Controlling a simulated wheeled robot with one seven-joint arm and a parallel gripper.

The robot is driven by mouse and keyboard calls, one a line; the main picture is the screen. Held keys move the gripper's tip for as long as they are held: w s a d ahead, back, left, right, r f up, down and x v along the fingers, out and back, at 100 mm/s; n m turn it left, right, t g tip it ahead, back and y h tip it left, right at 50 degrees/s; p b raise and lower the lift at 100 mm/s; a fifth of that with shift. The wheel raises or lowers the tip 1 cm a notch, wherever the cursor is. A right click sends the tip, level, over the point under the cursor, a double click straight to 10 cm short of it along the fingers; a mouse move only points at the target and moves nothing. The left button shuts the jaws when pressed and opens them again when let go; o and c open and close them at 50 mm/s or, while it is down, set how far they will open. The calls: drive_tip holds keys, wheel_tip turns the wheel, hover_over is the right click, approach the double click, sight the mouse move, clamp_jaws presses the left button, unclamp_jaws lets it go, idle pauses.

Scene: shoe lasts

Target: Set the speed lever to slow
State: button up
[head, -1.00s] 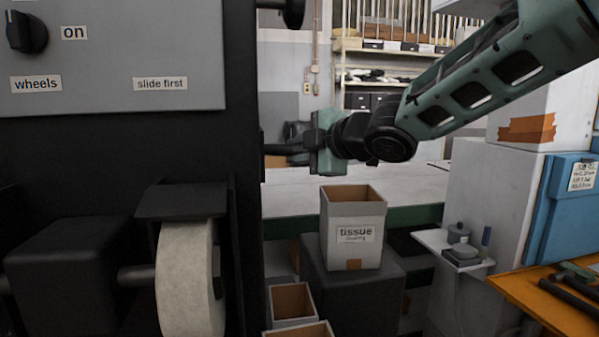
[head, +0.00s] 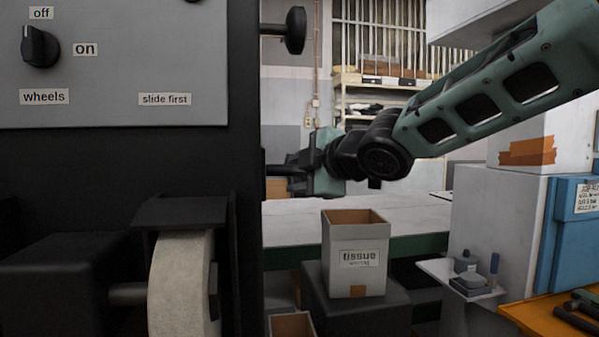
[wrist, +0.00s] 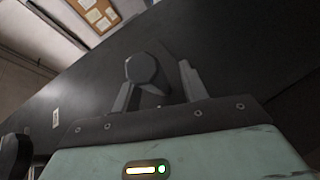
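A dark round-headed knob on a stem (wrist: 142,68) sticks out from the black machine side in the wrist view. No label reading speed or slow is visible, so I cannot tell for sure that it is the speed lever. My gripper (wrist: 157,92) is open, its fingers apart. The knob appears between the fingertips, nearer the left finger; contact cannot be told. In the head view my gripper (head: 282,178) reaches the machine's right side, and its fingertips are partly hidden at the machine's edge.
The machine panel has a wheels switch (head: 40,47). Another black knob (head: 295,30) juts from the machine's side above my gripper. A pale wheel (head: 182,285) is below the panel. A tissue box (head: 356,272) stands below my gripper, with an orange-topped surface (head: 530,318) at right.

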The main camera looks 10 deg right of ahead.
drive_tip(key=shift+r, duration=0.1)
drive_tip(key=shift+s+d+r, duration=0.1)
drive_tip(key=p+v, duration=1.3)
drive_tip(key=v, duration=0.4)
idle(0.4)
